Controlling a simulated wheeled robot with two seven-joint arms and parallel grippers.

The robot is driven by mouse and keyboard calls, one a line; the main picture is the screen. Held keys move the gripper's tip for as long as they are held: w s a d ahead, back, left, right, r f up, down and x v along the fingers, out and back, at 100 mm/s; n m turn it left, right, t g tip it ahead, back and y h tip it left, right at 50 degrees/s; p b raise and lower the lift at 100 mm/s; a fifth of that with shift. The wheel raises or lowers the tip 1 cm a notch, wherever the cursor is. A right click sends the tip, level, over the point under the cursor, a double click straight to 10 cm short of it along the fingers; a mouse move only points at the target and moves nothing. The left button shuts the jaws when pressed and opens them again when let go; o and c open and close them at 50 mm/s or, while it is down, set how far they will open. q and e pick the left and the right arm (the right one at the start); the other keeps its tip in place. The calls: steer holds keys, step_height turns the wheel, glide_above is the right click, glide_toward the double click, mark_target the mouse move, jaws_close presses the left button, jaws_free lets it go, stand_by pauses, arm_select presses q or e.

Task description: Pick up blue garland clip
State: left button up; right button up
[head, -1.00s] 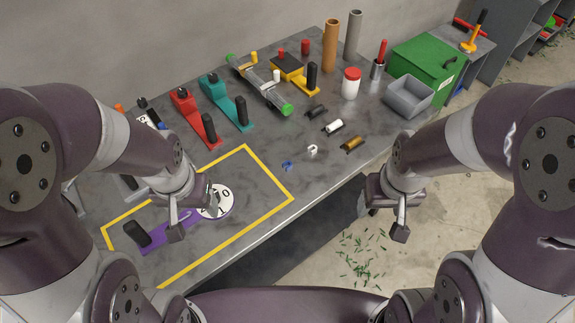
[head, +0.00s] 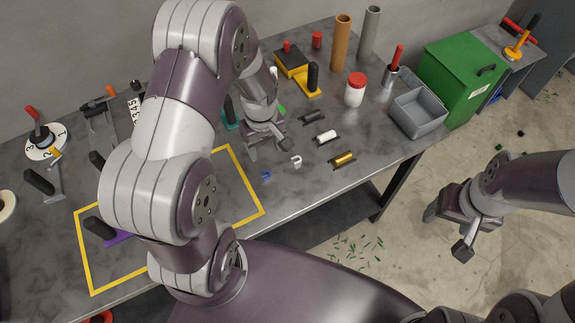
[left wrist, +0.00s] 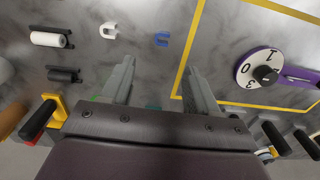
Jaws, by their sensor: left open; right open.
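The blue garland clip (head: 266,175) lies on the grey workbench (head: 290,205), just right of the yellow taped outline. In the left wrist view the blue clip (left wrist: 161,40) lies beyond the fingertips, roughly in line with the gap between them. My left gripper (head: 267,149) is open and empty above the bench, close behind the clip; its two spread fingers also show in the left wrist view (left wrist: 158,68). My right gripper (head: 447,232) is open and empty off the bench, over the floor at the right.
A white clip (head: 297,161) lies right of the blue one. Black, white (head: 326,137) and gold (head: 343,159) rolls lie further right. A purple tool with a white dial (left wrist: 258,70) lies inside the yellow outline. A grey bin (head: 418,112) stands at the bench's right end.

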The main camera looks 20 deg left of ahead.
arm_select(q)
steer(key=p, duration=0.1)
glide_toward(266, 174)
steer(key=shift+s+a+f, duration=0.15)
steer(key=shift+s, duration=0.25)
steer(key=shift+s+a+f, duration=0.15)
steer(key=shift+s+f, duration=0.05)
steer(key=shift+s, duration=0.2)
steer(key=f, duration=0.2)
steer(key=w+f+p, duration=0.1)
steer(key=shift+d+f, duration=0.25)
steer(key=shift+f, duration=0.05)
step_height(266, 174, down, 4)
steer(key=shift+w+a+f+p, duration=0.1)
steer(key=shift+p, duration=0.25)
steer(key=shift+w, duration=0.1)
steer(key=shift+c, duration=0.9)
jaws_close()
arm_select(e)
steer(key=r, duration=0.2)
steer(key=s+r, duration=0.1)
steer(key=shift+a, duration=0.4)
